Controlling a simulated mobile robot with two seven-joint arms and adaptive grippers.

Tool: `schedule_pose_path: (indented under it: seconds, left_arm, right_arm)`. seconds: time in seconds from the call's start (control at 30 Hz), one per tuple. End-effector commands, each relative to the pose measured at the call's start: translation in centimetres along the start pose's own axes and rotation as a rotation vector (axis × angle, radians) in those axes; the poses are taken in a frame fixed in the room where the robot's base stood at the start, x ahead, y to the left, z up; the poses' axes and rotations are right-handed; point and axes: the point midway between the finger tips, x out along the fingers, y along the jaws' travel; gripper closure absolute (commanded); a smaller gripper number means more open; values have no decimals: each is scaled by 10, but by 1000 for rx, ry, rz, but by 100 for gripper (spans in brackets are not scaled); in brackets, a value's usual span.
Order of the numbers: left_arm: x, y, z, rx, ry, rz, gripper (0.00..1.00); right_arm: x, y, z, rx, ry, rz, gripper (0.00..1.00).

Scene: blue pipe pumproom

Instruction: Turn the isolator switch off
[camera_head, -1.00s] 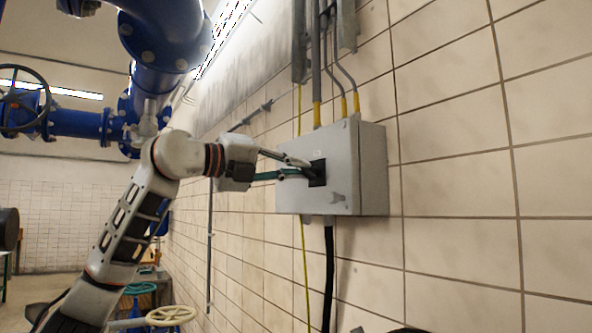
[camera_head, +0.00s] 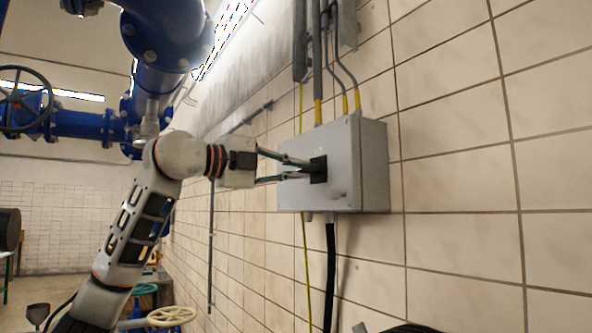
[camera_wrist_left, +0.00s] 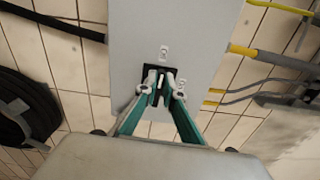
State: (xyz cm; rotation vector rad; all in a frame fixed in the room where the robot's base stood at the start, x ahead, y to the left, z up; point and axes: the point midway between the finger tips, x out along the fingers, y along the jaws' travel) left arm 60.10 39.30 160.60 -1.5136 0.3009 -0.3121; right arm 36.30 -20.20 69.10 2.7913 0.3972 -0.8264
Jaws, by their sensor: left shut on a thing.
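A grey isolator box (camera_head: 345,190) is mounted on the tiled wall, and it also fills the upper middle of the left wrist view (camera_wrist_left: 200,35). The isolator switch (camera_head: 318,169) is a dark handle on a black plate on the box's front. My left gripper (camera_head: 306,168) is at the front of the box, its two green-sided fingers closed on the switch handle. In the left wrist view the fingertips (camera_wrist_left: 160,88) sit either side of the handle, which they partly hide. My right gripper is not in view.
Conduits with yellow ends (camera_head: 317,90) run up from the box top. A black cable (camera_head: 329,270) hangs below it. Blue pipes (camera_head: 165,45) and handwheels stand at the left. A black coil (camera_wrist_left: 25,110) shows left in the wrist view.

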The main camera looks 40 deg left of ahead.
Motion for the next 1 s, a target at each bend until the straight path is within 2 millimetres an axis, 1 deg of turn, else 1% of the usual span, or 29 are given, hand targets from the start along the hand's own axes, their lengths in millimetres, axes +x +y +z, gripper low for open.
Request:
schedule_pose_path:
  seconds: [0.33, 0.4, 0.43, 0.67, 0.8, 0.87, 0.97, 1.0]
  left_arm:
    - [0, -2, 1, -1, -2, -4, 100]
    - [0, -2, 1, -1, -2, -4, 79]
    - [0, -1, 1, -1, -2, -4, 75]
    - [0, -1, 0, -1, -1, -2, 75]
    - [-2, -1, 0, -1, -1, -2, 75]
    - [-6, -1, 1, 0, -2, -2, 75]
    - [-19, -1, 2, 0, -3, -3, 75]
    - [-26, -1, 1, 1, -4, -3, 75]
  right_arm:
    - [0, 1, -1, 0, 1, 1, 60]
    - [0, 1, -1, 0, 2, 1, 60]
    - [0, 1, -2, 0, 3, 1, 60]
    - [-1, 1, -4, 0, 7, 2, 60]
    - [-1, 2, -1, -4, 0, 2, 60]
    - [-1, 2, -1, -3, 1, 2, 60]
    - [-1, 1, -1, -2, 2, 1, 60]
    - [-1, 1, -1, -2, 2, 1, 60]
